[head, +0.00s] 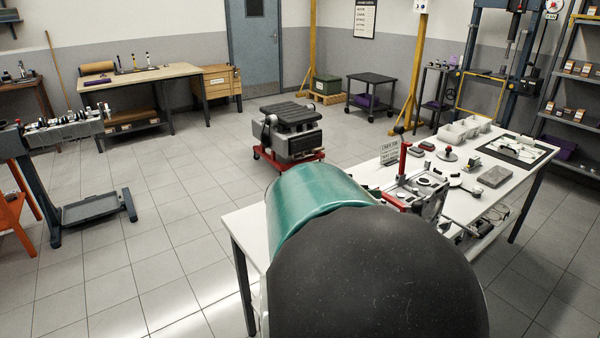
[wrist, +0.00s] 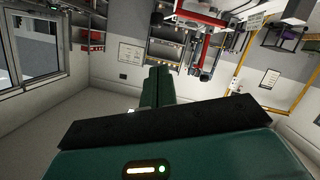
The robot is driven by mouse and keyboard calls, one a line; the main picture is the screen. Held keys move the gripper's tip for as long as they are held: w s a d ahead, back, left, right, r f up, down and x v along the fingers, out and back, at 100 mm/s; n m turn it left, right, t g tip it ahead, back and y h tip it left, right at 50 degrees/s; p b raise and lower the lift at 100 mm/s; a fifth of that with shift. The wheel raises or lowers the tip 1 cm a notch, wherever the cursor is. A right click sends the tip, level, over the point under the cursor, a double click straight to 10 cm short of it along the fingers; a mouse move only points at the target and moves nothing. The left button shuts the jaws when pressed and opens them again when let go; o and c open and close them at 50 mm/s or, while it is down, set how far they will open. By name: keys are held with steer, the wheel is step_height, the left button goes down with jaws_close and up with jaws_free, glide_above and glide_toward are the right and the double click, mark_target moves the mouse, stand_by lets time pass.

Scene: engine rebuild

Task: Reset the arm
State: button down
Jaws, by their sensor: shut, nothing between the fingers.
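My gripper (wrist: 157,70) shows in the wrist view as two green fingers side by side, shut with nothing between them. It is up in open air, and the fingertips touch nothing that I can see. The wide dark bar and green housing with a lit strip below the fingers are mine. In the head view my green and black arm links fill the lower middle and cover part of the white workbench (head: 253,221). My gripper does not show in the head view.
The workbench holds a red-posted fixture (head: 404,160), grey bins (head: 465,130) and a grey block (head: 494,177). An engine on a red stand (head: 290,135) is on the floor beyond. A blue-legged stand (head: 50,190) is at left. The tiled floor between is clear.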

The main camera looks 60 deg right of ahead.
steer(key=shift+w+a, duration=0.1)
steer(key=w+a+f+n+t+y, duration=0.25)
steer(key=w+a+n+t, duration=0.2)
steer(key=a, duration=0.65)
steer(key=w+a+f+n+t+y, duration=0.25)
steer(key=w+a+n, duration=0.2)
steer(key=a, duration=0.55)
steer(key=w+a+f+n+t+y, duration=0.1)
steer(key=w+a+n+t+y, duration=0.35)
steer(key=a, duration=0.65)
steer(key=w+a+n+t+y, duration=0.1)
steer(key=a+n+y, duration=0.2)
steer(key=a, duration=1)
steer(key=shift+r+n+t, duration=0.25)
steer(key=shift+n+t, duration=0.1)
steer(key=shift+n, duration=0.8)
